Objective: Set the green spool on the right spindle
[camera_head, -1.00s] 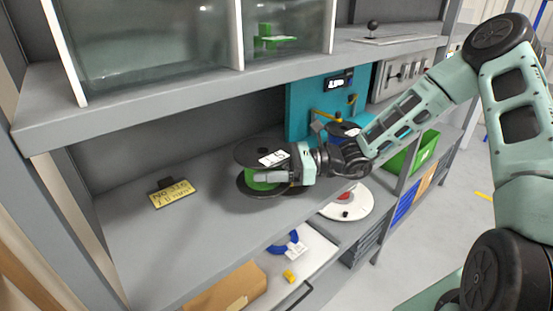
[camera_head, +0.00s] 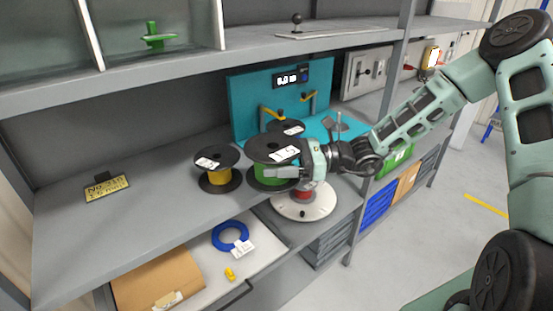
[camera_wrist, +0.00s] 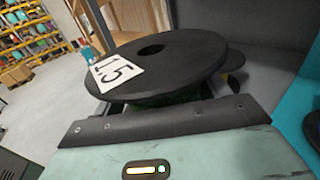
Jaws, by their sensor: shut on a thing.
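My gripper (camera_head: 284,172) is shut on the green spool (camera_head: 266,175), which has black flanges and a white label on top. The spool is roughly upright, at the shelf's front edge; I cannot tell its height above it. In the wrist view the spool's top flange (camera_wrist: 165,60) shows its centre hole and a "1.5" label; the green core is mostly hidden. Behind it is the teal stand (camera_head: 250,100). A black-flanged spool (camera_head: 281,126) is in front of the stand's panel, partly hidden. To its right stands a grey upright fitting (camera_head: 337,124), perhaps the right spindle.
A yellow spool (camera_head: 217,177) stands on the shelf (camera_head: 140,200) close left of the green one. A white round turntable (camera_head: 290,207) with a red centre lies below my gripper. The upper shelf (camera_head: 200,68) overhangs the back. A yellow sign (camera_head: 106,189) is far left.

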